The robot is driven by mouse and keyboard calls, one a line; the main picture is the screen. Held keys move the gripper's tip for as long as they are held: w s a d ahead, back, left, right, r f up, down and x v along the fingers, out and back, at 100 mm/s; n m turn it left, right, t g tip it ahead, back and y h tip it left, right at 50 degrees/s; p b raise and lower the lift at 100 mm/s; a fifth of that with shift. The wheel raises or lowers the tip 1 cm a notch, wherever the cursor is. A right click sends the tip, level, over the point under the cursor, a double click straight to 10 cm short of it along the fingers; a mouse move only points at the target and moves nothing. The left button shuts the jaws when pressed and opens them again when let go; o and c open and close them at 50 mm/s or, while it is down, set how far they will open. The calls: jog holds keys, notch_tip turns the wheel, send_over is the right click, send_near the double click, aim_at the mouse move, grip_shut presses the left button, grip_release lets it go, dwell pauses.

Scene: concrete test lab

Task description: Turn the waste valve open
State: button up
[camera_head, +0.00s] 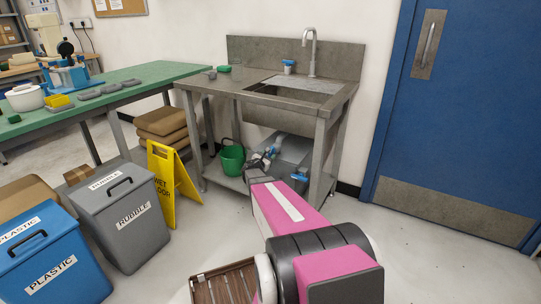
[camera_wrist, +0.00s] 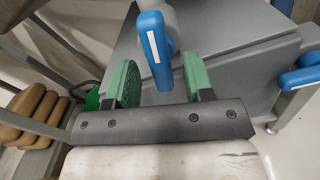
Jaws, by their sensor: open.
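A blue lever handle (camera_wrist: 154,48) with a pale stripe stands out in front of a grey tank (camera_wrist: 225,60) in the wrist view. My gripper (camera_wrist: 158,78) is open, with one green-padded finger on each side of this lever. Gaps show between the lever and the pads, wider on the left. A second blue handle (camera_wrist: 300,77) is at the right edge, outside the fingers. In the head view my gripper (camera_head: 258,167) is under the sink by the grey tank (camera_head: 292,152). No label shows which handle is the waste valve, and the valve body is hidden.
The steel sink table (camera_head: 337,100) stands over my gripper, with legs on both sides. A green bucket (camera_head: 232,160) is left of my gripper. A yellow wet-floor sign (camera_head: 172,185) and a grey rubble bin (camera_head: 122,220) stand further left. Floor before the blue door (camera_head: 455,130) is clear.

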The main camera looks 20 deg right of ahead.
jog(key=shift+x, duration=1.2)
jog(key=c, duration=0.7)
jog(key=shift+c, duration=0.2)
jog(key=shift+s+n, duration=0.1)
jog(key=shift+n, duration=1.6)
jog(key=o, duration=0.7)
jog(key=shift+o, duration=0.2)
